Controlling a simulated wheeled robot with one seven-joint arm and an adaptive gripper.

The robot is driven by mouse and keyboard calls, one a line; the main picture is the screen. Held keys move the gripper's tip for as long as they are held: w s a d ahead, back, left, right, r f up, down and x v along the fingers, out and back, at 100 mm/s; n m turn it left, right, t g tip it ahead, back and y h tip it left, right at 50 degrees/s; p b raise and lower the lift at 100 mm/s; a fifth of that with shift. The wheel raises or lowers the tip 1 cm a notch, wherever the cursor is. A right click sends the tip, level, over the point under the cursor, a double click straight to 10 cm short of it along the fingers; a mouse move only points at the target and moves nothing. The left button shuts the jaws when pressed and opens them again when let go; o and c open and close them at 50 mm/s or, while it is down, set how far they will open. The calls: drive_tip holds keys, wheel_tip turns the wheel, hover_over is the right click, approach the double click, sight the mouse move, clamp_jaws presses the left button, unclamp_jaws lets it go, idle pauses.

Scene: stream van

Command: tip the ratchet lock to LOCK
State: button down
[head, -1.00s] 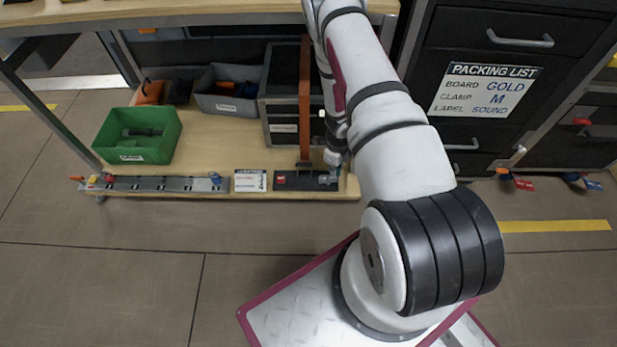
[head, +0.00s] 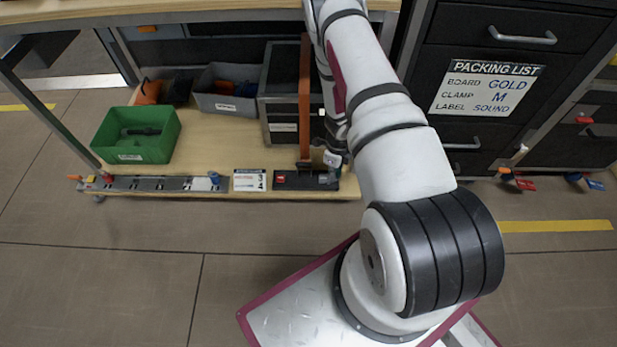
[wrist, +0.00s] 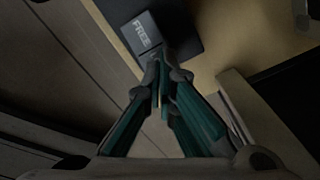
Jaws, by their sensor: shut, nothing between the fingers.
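The ratchet lock's grey plate marked FREE (wrist: 142,34) is at the top of the wrist view, on a dark base. In the head view the dark base (head: 298,181) sits at the shelf's front edge, with a red patch on its left part and a grey piece at its right end. My gripper (wrist: 162,78) is shut and empty, its teal fingers together just below the FREE plate in the wrist view. I cannot tell whether the tips touch it. No LOCK marking is readable. In the head view my arm's end is over the base's right end, the fingertips unclear.
An orange-brown strap (head: 305,95) rises behind the base. A small sign (head: 250,180) and a grey rail (head: 160,183) lie to the left along the shelf edge. A green bin (head: 136,150) stands further left. Black drawers with a packing list (head: 486,88) are at right.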

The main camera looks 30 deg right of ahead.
drive_tip(key=shift+f+b, duration=0.5)
drive_tip(key=shift+f, duration=0.1)
idle(0.4)
drive_tip(key=shift+r+p, duration=2.45)
drive_tip(key=shift+r, duration=1.1)
